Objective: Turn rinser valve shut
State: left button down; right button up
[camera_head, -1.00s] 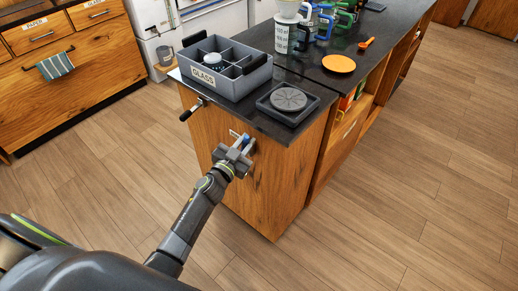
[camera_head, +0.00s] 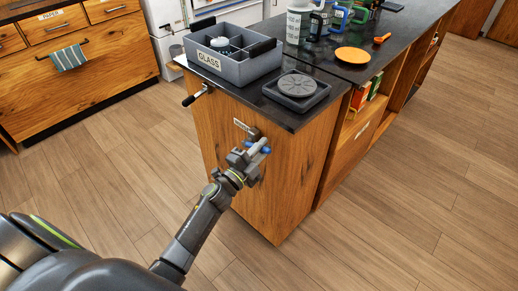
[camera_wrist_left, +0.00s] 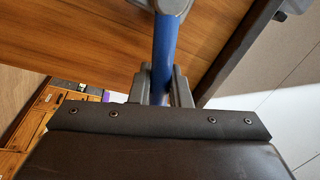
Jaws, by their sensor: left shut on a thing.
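The rinser (camera_head: 297,84), a dark square tray with a round grey disc, sits on the counter's near corner. Below it, on the wooden end panel, is the valve with a blue handle (camera_head: 265,149). My left gripper (camera_head: 250,157) is at the panel, shut on the handle. In the left wrist view the blue handle (camera_wrist_left: 164,50) runs between the fingers (camera_wrist_left: 163,82) of my left gripper, with a grey part at its top. The valve body is partly hidden by my gripper. My right gripper is not in view.
A grey divided bin marked GLASS (camera_head: 233,66) stands on the counter (camera_head: 270,108) beside the rinser. A black crank-like handle (camera_head: 196,95) sticks out at the counter's left edge. An orange plate (camera_head: 353,55) and several mugs stand farther back. The floor around is clear.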

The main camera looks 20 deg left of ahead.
pick_arm(q)
jog(key=shift+d+f+m+h+b, duration=0.1)
jog(key=shift+f+m+h+b, duration=0.2)
jog(key=shift+f+m+b, duration=0.55)
jog(key=shift+s+d+f+m+h+b, duration=0.1)
jog(key=shift+f+m+h+b, duration=0.15)
jog(key=shift+m, duration=0.45)
jog(key=shift+f+m+h+b, duration=0.15)
jog(key=shift+f+m+b, duration=0.1)
jog(key=shift+m, duration=0.7)
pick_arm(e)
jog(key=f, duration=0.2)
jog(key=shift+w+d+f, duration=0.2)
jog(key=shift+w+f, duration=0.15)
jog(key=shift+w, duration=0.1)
pick_arm(q)
jog(key=c, duration=1.4)
grip_release()
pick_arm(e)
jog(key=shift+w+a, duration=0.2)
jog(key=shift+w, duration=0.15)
